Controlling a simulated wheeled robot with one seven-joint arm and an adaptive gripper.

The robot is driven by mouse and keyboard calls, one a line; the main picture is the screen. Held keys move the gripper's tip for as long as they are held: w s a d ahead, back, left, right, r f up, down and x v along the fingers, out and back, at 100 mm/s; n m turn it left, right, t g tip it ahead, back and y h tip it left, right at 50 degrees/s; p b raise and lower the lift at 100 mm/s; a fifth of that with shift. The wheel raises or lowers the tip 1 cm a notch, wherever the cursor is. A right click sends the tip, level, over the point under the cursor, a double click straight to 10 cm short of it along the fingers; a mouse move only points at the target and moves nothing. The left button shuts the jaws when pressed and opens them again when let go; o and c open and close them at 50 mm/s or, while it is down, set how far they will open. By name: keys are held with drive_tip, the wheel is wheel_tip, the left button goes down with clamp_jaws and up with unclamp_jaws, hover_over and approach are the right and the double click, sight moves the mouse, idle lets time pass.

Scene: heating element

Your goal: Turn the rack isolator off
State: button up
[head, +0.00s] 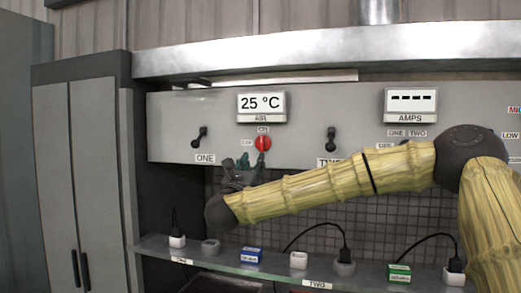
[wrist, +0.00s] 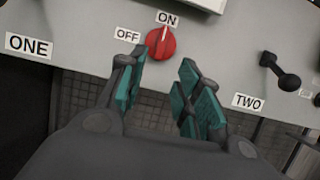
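The rack isolator is a red rotary knob (head: 263,143) on the grey panel, below the 25 °C display. In the wrist view the red knob (wrist: 161,43) has a white mark pointing up toward the ON label (wrist: 167,19); the OFF label (wrist: 127,34) is to its upper left. My gripper (wrist: 162,75) is open and empty, its teal-padded fingers apart just below the knob in that view. In the head view my gripper (head: 245,163) is just below and left of the knob; whether it touches the knob cannot be told.
Black levers stand beside the knob: lever ONE (head: 199,136) and lever TWO (head: 330,138). A glass shelf (head: 220,263) below holds plugs, sockets and small blue and green boxes. A grey cabinet (head: 85,180) stands at the left.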

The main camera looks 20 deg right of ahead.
sight(261, 149)
drive_tip(key=p+x, duration=0.3)
drive_tip(key=x, duration=0.4)
drive_tip(key=shift+r+p, duration=0.15)
drive_tip(key=shift+p, duration=0.25)
drive_tip(key=shift+w+d, duration=0.35)
drive_tip(key=shift+w, duration=0.15)
drive_tip(key=shift+r, duration=0.1)
clamp_jaws()
